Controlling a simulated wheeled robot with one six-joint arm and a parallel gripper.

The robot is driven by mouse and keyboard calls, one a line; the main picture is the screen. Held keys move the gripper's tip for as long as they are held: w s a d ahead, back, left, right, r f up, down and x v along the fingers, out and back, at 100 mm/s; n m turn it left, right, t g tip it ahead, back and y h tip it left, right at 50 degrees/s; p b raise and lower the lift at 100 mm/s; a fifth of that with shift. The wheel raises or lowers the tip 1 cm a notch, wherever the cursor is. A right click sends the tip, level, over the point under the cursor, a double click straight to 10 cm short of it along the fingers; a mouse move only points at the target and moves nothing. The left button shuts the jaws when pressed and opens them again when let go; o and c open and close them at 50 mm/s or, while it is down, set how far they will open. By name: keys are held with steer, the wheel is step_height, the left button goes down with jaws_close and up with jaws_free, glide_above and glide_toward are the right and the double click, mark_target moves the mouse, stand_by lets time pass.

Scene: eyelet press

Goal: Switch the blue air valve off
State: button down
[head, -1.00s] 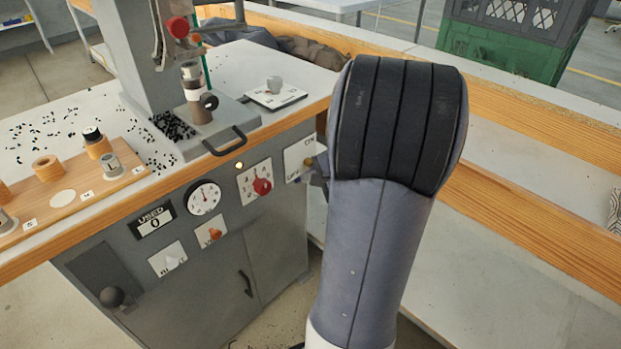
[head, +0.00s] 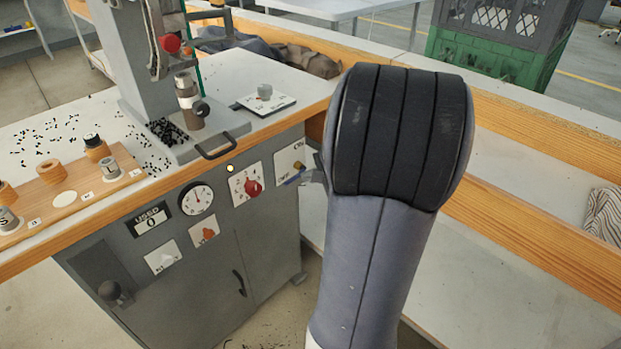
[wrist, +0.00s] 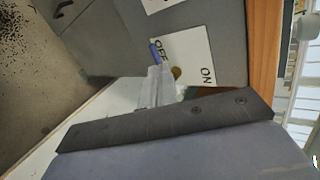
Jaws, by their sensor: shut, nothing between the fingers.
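The blue air valve is on a white plate (head: 289,155) marked ON and OFF, at the right end of the grey cabinet front. In the wrist view the plate (wrist: 196,58) shows OFF near the blue lever (wrist: 155,53) and ON farther right. The visible part of the lever lies by the OFF mark; a brass-coloured pivot (wrist: 177,72) shows beside my fingers. My gripper (wrist: 157,82) is shut and empty, its tips right by the lever and overlapping part of it. I cannot tell if they touch. In the head view my gripper (head: 314,171) is mostly hidden behind my arm.
A red knob (head: 254,187), a gauge (head: 197,200) and an orange switch (head: 205,232) sit left of the valve plate. The press (head: 150,60) stands on the bench above. A wooden-edged bench (head: 530,225) runs along the right.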

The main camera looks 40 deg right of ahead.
steer(key=a+p+v, duration=0.1)
steer(key=v, duration=0.7)
steer(key=shift+s+d+r+p, duration=0.3)
steer(key=shift+s+r+p, duration=0.05)
steer(key=shift+f, duration=0.1)
